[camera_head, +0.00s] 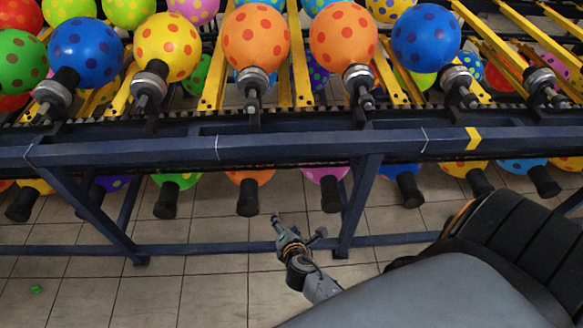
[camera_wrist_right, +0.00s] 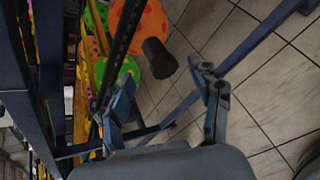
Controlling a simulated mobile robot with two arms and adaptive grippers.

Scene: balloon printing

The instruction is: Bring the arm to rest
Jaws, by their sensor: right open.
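My right gripper (camera_head: 298,229) is in front of the blue rack frame, low over the tiled floor in the head view. In the right wrist view its two fingers (camera_wrist_right: 163,88) stand wide apart with nothing between them. An orange balloon on a black holder (camera_wrist_right: 158,58) shows beyond the fingers, apart from them. My left gripper is not in view.
The blue rack beam (camera_head: 300,147) spans the view, with spotted balloons such as an orange one (camera_head: 256,37) above it and more hanging below. The tiled floor (camera_head: 215,300) is clear except for a small green scrap (camera_head: 37,289).

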